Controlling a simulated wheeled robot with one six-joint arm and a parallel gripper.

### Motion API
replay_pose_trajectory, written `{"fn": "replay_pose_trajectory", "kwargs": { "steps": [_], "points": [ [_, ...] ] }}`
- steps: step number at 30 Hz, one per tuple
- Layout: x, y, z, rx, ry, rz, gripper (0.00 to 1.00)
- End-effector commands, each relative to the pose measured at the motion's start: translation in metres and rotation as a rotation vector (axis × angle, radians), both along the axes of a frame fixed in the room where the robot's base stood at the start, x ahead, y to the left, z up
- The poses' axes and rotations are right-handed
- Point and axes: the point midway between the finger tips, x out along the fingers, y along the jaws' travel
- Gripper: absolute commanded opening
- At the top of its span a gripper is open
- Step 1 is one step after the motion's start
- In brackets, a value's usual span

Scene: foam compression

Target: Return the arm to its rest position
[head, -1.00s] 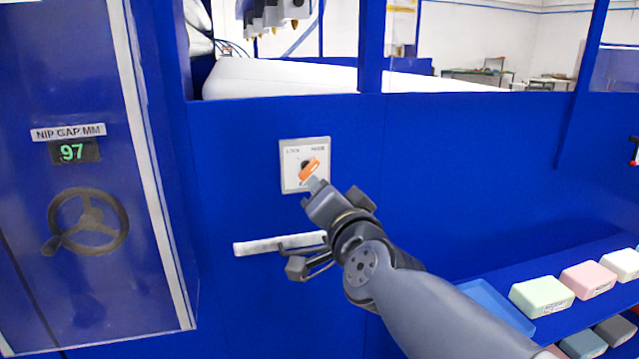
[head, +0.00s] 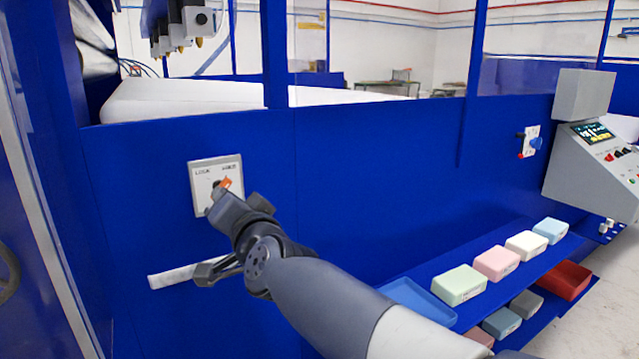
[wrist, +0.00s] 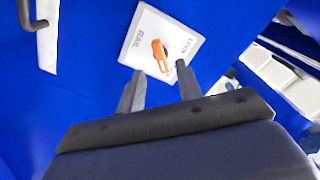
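My gripper (wrist: 158,70) is in front of a white switch plate (wrist: 186,48) on the blue machine wall. The plate carries an orange knob (wrist: 160,54) and dark lettering. In the wrist view the two fingers stand apart with nothing between them, and the knob lies just past the fingertips. In the head view my gripper (head: 222,206) covers the lower part of the plate (head: 204,172) and part of the orange knob (head: 226,183). The exact gap between fingers and knob cannot be told. My arm reaches in from the lower right.
A white-backed door handle (head: 172,276) is just below my gripper. To the right, a blue shelf holds green (head: 459,284), pink (head: 497,263), white and light blue foam blocks, with a red tray (head: 565,281) lower down. A control console (head: 598,165) stands far right.

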Motion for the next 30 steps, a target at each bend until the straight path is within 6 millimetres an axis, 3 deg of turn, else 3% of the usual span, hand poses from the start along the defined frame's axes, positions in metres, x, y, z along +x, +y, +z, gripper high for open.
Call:
{"fn": "replay_pose_trajectory", "kwargs": {
  "steps": [6,12,30],
  "points": [
    [0.028,0.018,0.0,-0.001,0.001,0.0,0.34],
    [0.043,0.027,0.0,-0.001,0.0,0.001,0.34],
    [0.043,0.026,0.001,0.0,-0.001,0.001,0.34]
  ]
}}
